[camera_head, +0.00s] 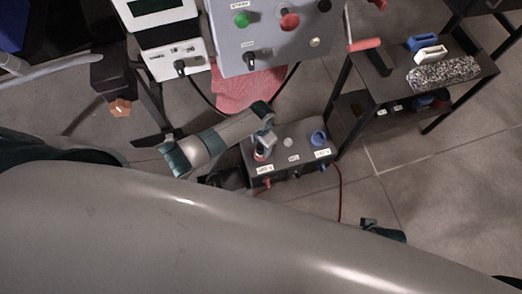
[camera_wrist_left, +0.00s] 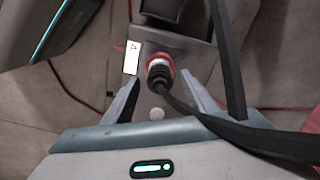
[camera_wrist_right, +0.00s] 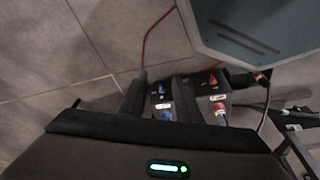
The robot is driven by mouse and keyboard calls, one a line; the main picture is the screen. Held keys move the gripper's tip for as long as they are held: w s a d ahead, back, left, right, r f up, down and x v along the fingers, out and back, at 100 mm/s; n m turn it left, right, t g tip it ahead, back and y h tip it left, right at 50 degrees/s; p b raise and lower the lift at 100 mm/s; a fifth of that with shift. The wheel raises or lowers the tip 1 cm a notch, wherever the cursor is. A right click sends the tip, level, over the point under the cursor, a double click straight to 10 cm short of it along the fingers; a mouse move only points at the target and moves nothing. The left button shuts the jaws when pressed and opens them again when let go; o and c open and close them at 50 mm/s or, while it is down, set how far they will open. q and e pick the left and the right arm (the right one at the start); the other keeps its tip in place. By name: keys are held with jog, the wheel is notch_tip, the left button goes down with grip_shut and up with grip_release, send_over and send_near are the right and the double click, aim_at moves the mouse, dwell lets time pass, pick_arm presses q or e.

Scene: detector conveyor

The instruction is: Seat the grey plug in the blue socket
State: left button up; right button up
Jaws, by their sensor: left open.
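The grey plug (camera_wrist_left: 158,70), dark-bodied with a black cable, stands in a red-ringed socket on the connector box (camera_head: 288,166). The blue socket (camera_head: 318,137) is at the right of the box top. In the left wrist view the blue socket does not show. My left gripper (camera_head: 264,130) is above the red socket; in its wrist view its open fingers (camera_wrist_left: 160,95) lie either side of the plug, with no clear contact visible. My right gripper (camera_wrist_right: 158,95) is apart from the box, its two fingers spread with nothing between them; blue parts of the box show beyond.
A grey control panel (camera_head: 270,40) with green and red knobs stands behind the box. A dark shelf cart (camera_head: 455,88) at the right holds blue and white pieces. The cable (camera_wrist_left: 205,118) crosses near my left fingers.

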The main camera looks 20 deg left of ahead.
pick_arm(q)
grip_shut()
jog(key=shift+r, duration=0.1)
